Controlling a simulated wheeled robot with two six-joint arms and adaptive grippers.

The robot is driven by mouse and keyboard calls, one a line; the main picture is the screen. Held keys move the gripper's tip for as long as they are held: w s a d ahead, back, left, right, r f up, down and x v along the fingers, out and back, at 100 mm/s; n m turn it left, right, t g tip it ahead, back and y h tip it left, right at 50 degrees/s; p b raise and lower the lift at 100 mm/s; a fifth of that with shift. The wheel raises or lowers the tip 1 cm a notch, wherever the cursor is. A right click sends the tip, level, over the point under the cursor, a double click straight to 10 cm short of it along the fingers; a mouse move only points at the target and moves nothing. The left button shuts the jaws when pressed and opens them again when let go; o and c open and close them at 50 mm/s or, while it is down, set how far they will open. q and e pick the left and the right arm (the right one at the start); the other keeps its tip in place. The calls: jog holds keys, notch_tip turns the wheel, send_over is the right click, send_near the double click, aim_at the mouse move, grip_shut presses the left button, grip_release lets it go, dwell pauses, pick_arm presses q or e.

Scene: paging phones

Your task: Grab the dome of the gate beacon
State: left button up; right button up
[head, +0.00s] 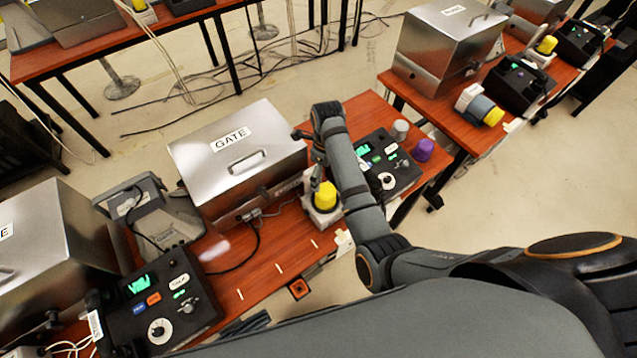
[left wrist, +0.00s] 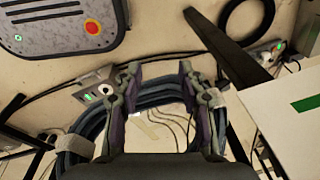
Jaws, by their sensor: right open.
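The gate beacon has a yellow dome (head: 325,196) on a pale square base (head: 321,218). It stands at the table's front edge, right of the steel box labelled GATE (head: 238,165). My right gripper (head: 316,178) is open, pointing down just above and slightly left of the dome, and the arm passes close on the right. I cannot tell whether the fingers touch the dome. My left gripper (left wrist: 160,72) shows only in the left wrist view, open with nothing between its fingers; coiled dark cable appears behind it.
A second console (head: 160,308) and a grey phone unit (head: 155,212) stand left. Cables cross the red-brown table (head: 275,262).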

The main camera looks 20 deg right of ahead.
aim_at(326, 190)
jog(key=shift+s+d+f, duration=0.15)
jog(key=shift+s+f, duration=0.7)
jog(key=shift+f, duration=0.2)
notch_tip(326, 190, down, 2)
jog(key=shift+d+f+p, duration=0.15)
jog(key=shift+f+p, duration=0.1)
jog(key=shift+p, duration=0.05)
jog(key=shift+w+f, duration=0.15)
jog(key=shift+f, duration=0.05)
notch_tip(326, 190, down, 4)
jog(key=shift+r+p, duration=0.1)
jog(key=shift+p, duration=0.4)
jog(key=shift+f, duration=0.5)
pick_arm(q)
jog(key=shift+s+d+r, duration=0.15)
jog(key=shift+s+r, duration=0.15)
jog(key=shift+r, duration=0.2)
jog(key=shift+s+d+r, duration=0.15)
jog(key=shift+s+r, duration=0.1)
jog(key=shift+r, duration=0.2)
pick_arm(e)
jog(key=c, duration=0.5)
pick_arm(q)
jog(key=shift+s+a, duration=0.1)
jog(key=shift+s, duration=0.25)
pick_arm(e)
jog(key=c, duration=0.8)
